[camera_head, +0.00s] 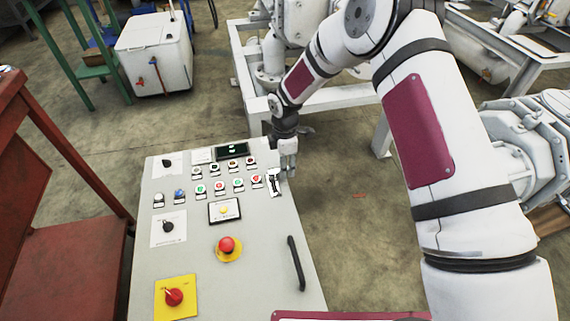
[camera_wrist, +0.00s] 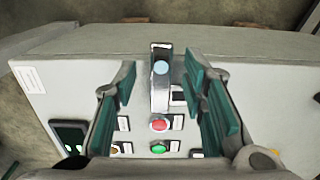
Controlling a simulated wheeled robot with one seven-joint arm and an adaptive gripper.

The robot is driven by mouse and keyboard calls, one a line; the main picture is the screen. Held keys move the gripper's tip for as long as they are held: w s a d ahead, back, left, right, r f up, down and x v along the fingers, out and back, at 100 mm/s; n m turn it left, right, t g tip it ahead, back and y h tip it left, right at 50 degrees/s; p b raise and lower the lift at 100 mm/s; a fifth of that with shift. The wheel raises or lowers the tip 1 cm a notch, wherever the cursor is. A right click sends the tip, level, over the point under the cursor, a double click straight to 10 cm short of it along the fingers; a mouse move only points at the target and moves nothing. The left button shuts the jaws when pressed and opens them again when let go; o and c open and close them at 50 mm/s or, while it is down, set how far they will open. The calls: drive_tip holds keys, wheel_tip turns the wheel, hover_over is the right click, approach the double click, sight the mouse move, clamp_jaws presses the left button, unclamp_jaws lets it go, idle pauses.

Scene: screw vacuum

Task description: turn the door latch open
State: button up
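The door latch (camera_head: 273,184) is a small metal latch at the upper right edge of the grey control cabinet (camera_head: 185,235). In the wrist view the latch (camera_wrist: 161,85) is an upright silver bar with a pale blue round spot, standing between my two teal finger pads. My gripper (camera_head: 289,160) is at the cabinet's upper right corner, close to the latch. In the wrist view my gripper (camera_wrist: 161,80) is open, with one finger on each side of the latch and gaps showing on both sides. Whether the fingertips reach down past the latch is unclear.
The panel carries several buttons, a red emergency stop (camera_head: 227,245), a red rotary switch (camera_head: 174,297) on a yellow plate and a black door handle (camera_head: 296,263). A red bench (camera_head: 70,260) stands at left. White machinery (camera_head: 530,140) stands at right. Floor is clear right of the cabinet.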

drive_tip(key=shift+r, duration=0.1)
wheel_tip(320, 180, up, 12)
idle(0.5)
